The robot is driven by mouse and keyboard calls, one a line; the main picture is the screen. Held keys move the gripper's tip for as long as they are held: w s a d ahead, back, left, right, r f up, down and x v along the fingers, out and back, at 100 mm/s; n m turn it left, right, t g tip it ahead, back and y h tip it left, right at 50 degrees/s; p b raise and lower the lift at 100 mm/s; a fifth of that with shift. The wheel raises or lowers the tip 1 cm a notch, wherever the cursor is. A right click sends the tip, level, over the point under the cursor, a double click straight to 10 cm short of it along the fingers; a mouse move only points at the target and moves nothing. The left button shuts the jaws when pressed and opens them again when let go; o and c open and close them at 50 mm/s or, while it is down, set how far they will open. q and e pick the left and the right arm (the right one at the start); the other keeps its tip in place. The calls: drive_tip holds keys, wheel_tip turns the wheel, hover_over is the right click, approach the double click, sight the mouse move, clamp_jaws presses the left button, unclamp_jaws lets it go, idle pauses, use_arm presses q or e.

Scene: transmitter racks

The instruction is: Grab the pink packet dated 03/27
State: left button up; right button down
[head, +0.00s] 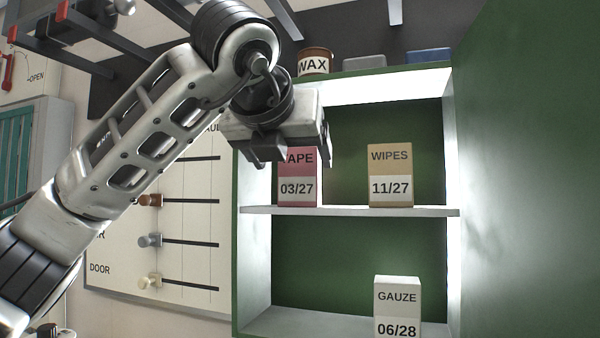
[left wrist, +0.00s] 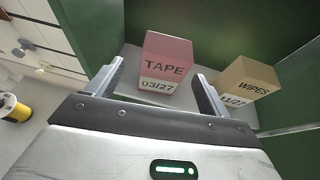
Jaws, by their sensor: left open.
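The pink packet (head: 299,174), marked TAPE and 03/27, stands upright on the upper shelf (head: 345,211) of the green cabinet, at its left side. It also shows in the left wrist view (left wrist: 166,62), ahead of and between the finger tips. My left gripper (head: 291,155) is open, in front of the packet's upper part and hiding its top in the head view. In the left wrist view the open fingers (left wrist: 160,80) have nothing held between them. My right gripper is not in view.
A tan WIPES packet (head: 390,175), dated 11/27, stands right of the pink one with a gap between. A white GAUZE packet (head: 397,308) stands on the lower shelf. A WAX tin (head: 314,62) sits on the cabinet top. The green door (head: 525,170) is at right.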

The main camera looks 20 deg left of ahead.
sight(297, 164)
use_arm(q)
drive_tip(key=p+x, duration=0.2)
drive_tip(key=x, duration=0.2)
drive_tip(key=shift+w+d+f, duration=0.1)
drive_tip(key=shift+w+d, duration=0.1)
drive_tip(key=shift+w, duration=0.15)
drive_tip(key=shift+w+f, duration=0.15)
drive_tip(key=c, duration=1.1)
